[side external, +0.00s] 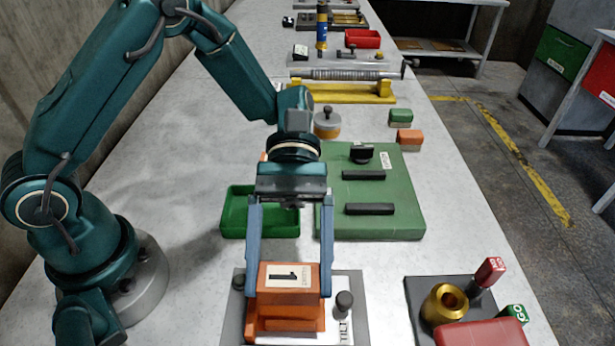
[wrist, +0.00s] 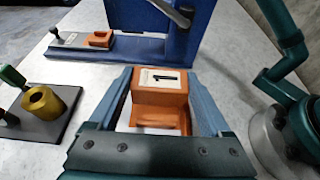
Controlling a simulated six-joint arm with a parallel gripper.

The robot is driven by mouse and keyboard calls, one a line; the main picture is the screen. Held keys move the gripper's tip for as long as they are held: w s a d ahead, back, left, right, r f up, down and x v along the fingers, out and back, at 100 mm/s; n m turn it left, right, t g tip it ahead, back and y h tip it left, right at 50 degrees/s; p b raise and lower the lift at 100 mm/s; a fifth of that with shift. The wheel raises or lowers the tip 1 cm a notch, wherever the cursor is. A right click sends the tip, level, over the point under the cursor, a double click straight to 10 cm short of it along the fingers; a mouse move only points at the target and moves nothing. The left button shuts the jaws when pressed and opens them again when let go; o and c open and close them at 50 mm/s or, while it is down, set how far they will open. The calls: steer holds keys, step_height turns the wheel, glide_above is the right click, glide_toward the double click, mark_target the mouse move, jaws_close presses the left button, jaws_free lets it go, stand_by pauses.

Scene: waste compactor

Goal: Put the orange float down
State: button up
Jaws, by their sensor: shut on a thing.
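The orange float (side external: 290,315) is a stepped orange block with a white plate marked "1" on its upper part. My gripper (side external: 290,284) is shut on it, with one blue-grey finger on each side of the upper part. In the side external view it appears over a grey and white plate (side external: 348,283) near the front. I cannot tell whether its underside touches the plate. The wrist view shows the float (wrist: 160,100) upright between the fingers of my gripper (wrist: 160,84).
A brass ring (side external: 445,304) with red and green tags stands to the right. Behind are a green tray (side external: 233,229) and a green board with black bars (side external: 408,215).

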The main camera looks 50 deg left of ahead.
mark_target(291, 285)
steer(key=shift+f, duration=1.85)
steer(key=shift+f, duration=0.1)
